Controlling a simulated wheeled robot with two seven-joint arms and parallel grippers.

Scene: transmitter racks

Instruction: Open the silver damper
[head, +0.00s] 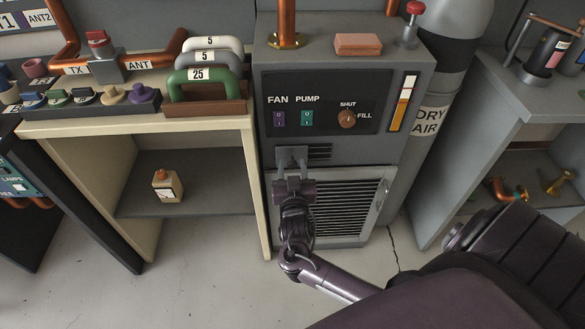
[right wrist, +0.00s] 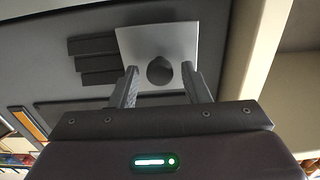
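The silver damper is a small plate (head: 291,154) on the front of the grey cabinet, just below its dark control panel. It covers the left part of a group of dark vent slots (head: 319,152); the slots to its right show uncovered. In the right wrist view the silver damper (right wrist: 182,38) carries a round dark knob (right wrist: 159,70). My right gripper (head: 292,172) is at the damper. Its two fingers (right wrist: 160,85) are apart, one on each side of the knob, with visible gaps. Whether the fingertips reach past the knob is hard to tell. My left gripper is not in view.
Below the damper is a louvred door (head: 345,208) with a handle at its right. The control panel (head: 320,102) has fan and pump switches and a shut/fill knob. A cream bench (head: 140,125) stands close at left, a grey cylinder (head: 437,100) at right.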

